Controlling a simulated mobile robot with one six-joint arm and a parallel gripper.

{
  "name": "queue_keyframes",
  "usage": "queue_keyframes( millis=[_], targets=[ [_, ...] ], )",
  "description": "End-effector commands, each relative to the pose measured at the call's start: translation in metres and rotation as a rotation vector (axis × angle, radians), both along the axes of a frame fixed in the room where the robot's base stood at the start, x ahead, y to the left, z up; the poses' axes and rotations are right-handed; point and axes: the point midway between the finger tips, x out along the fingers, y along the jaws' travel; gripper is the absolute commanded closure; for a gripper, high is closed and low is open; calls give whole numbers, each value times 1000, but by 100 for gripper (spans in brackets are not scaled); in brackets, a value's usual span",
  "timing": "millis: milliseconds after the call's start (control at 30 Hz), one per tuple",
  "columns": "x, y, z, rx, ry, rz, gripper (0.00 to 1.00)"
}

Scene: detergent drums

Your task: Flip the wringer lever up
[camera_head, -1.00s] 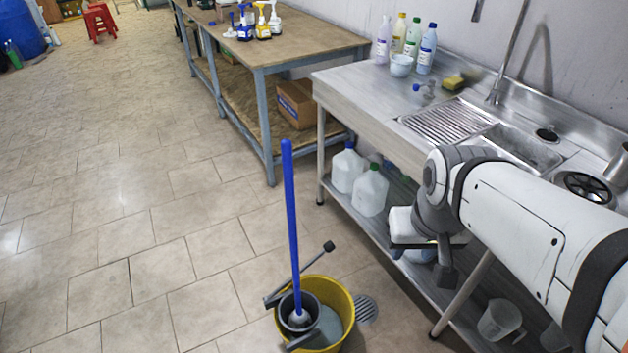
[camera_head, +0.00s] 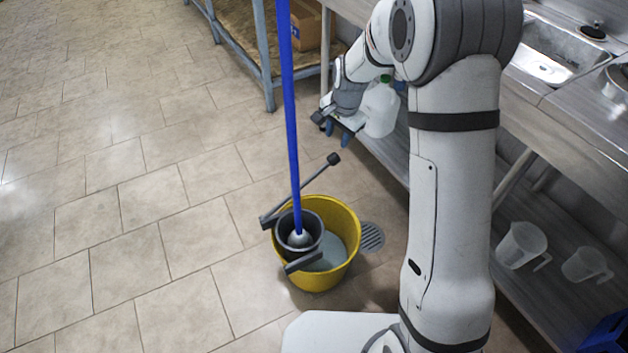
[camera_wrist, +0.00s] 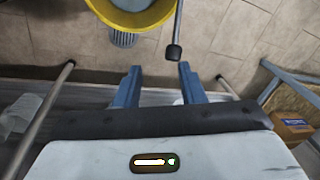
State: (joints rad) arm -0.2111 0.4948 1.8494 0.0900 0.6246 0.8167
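The wringer lever (camera_head: 315,177) is a thin dark rod with a black knob on its end. It slants up and right from the grey wringer (camera_head: 311,224) in the yellow bucket (camera_head: 338,272). The lever also shows in the wrist view (camera_wrist: 177,25), its knob in the picture between my fingertips and nearer the right one. My gripper (camera_head: 338,133) is open and empty, its blue fingers pointing down above and beyond the knob in the head view. Both fingers also show in the wrist view (camera_wrist: 159,68). The knob appears apart from them.
A blue mop handle (camera_head: 290,110) stands upright in the wringer. A floor drain (camera_head: 371,236) lies right of the bucket. A steel sink bench (camera_head: 560,110) with jugs (camera_head: 522,245) on its lower shelf is at right. Floor at left is clear.

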Motion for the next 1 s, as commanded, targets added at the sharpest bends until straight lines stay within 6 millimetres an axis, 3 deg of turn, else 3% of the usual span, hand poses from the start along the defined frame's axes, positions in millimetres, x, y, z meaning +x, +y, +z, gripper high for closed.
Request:
queue_keyframes(
  millis=[33, 100, 200, 300, 800, 1000],
  targets=[
    [12, 12, -50, 7, 15, -34, 64],
    [25, 25, -90, 20, 24, -88, 64],
    [39, 41, -138, 33, 36, -151, 64],
    [47, 52, -170, 43, 44, -197, 64],
    [58, 65, -244, 49, 50, -231, 64],
    [61, 68, -264, 50, 49, -230, 64]
  ],
)
